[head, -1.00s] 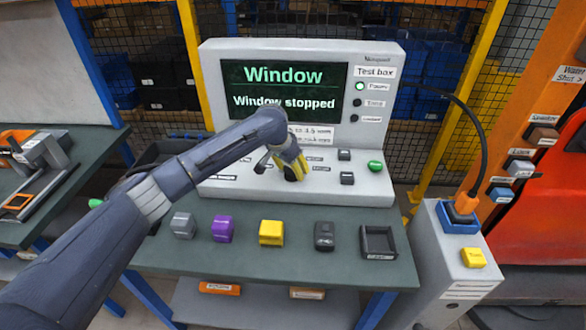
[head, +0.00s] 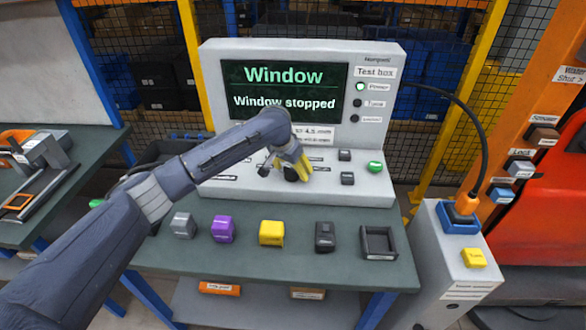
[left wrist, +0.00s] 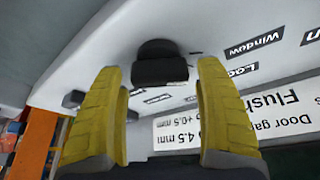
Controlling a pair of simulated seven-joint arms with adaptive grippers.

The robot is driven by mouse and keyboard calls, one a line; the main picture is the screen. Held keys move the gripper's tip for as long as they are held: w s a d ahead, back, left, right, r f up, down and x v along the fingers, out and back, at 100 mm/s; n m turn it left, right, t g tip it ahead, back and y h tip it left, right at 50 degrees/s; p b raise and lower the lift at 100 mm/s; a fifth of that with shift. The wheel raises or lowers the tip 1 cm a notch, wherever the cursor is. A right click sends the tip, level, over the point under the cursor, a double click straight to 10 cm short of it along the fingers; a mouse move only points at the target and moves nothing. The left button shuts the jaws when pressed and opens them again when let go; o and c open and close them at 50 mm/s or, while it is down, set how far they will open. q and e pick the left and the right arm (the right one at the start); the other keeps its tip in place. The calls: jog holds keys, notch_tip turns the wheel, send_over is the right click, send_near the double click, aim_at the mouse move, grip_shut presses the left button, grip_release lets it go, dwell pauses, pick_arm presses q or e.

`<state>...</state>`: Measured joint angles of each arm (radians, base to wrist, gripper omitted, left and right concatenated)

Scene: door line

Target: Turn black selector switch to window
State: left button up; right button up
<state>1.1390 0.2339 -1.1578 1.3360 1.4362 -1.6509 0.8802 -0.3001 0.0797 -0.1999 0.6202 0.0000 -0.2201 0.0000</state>
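The black selector switch (left wrist: 160,66) sits on the test box's sloping white panel, near labels reading "Window" and "Loc…", the latter cut off. In the head view the switch (head: 290,174) is partly hidden by my left gripper (head: 299,168). The left wrist view shows my left gripper (left wrist: 160,75) open, its two yellow fingers apart on either side of the switch. I see a gap on both sides; no contact is clear. The test box screen (head: 284,90) reads "Window" and "Window stopped". My right gripper is not in view.
A green button (head: 375,167) and small black switches (head: 346,178) lie right of my gripper on the panel. Grey, purple (head: 223,229), yellow (head: 271,233) and black blocks and a black tray (head: 378,242) stand on the table in front. A cable runs right to a grey pedestal (head: 448,240).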

pick_arm(q)
jog(key=shift+o, duration=0.5)
jog(key=shift+r, duration=0.1)
jog(key=shift+a+r, duration=0.1)
jog(key=shift+r, duration=0.1)
jog(key=v, duration=1.1)
jog(key=shift+s, duration=0.2)
jog(key=shift+a+r, duration=0.1)
jog(key=shift+r, duration=0.05)
